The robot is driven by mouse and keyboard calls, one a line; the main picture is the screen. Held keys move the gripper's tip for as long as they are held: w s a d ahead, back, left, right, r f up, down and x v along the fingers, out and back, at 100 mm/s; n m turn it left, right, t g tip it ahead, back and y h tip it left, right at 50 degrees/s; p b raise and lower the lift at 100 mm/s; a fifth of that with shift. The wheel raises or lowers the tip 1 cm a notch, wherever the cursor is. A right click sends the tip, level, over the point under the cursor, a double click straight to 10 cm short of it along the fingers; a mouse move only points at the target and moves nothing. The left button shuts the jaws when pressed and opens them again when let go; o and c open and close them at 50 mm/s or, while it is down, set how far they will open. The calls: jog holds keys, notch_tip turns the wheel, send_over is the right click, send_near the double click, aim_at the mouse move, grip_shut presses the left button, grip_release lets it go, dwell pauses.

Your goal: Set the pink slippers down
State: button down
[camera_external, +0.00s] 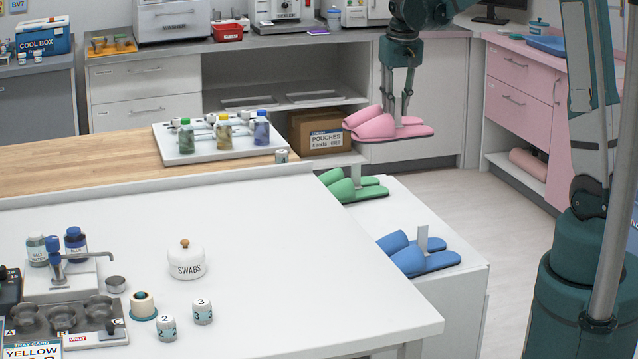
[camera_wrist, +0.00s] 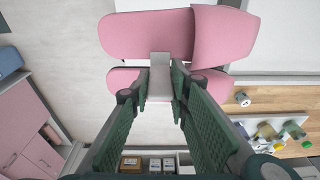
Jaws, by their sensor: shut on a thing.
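The pink slippers (camera_external: 378,126) hang in the air below my gripper (camera_external: 397,112), above the far end of the low white stand. My gripper points down and is shut on the upright grey tab between the two slippers. In the wrist view the pink slippers (camera_wrist: 150,36) lie across the top, with the tab between my gripper's fingertips (camera_wrist: 160,85). In the external view the slippers' soles are about level and apart from any surface.
Green slippers (camera_external: 352,187) and blue slippers (camera_external: 418,254) sit on the low white stand (camera_external: 462,238). A cardboard box (camera_external: 316,128) is on the shelf behind. A white tray (camera_external: 218,143) with bottles lies on the wooden worktop to the left. Bare floor (camera_external: 440,185) lies to the right.

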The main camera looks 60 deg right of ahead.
jog(key=shift+w+a+r, duration=0.15)
jog(key=shift+r, duration=0.3)
jog(key=shift+w+a+r, duration=0.1)
jog(key=shift+r, duration=0.35)
jog(key=w+a+r+n+p, duration=0.1)
jog(key=w+a+n+p, duration=0.5)
jog(key=w+a, duration=1.55)
jog(key=w+a+f+n+y+p, duration=0.1)
jog(key=w+a+n+p, duration=0.3)
jog(key=a, duration=1)
jog(key=w+a+m+p, duration=0.15)
jog(key=w+a, duration=0.35)
jog(key=a, duration=1)
jog(key=shift+n+t, duration=0.3)
jog(key=shift+n, duration=0.15)
jog(key=shift+w+d+f, duration=0.1)
jog(key=shift+w+f, duration=0.05)
jog(key=shift+f, duration=2.5)
notch_tip(320, 180, down, 6)
jog(key=shift+f, duration=0.15)
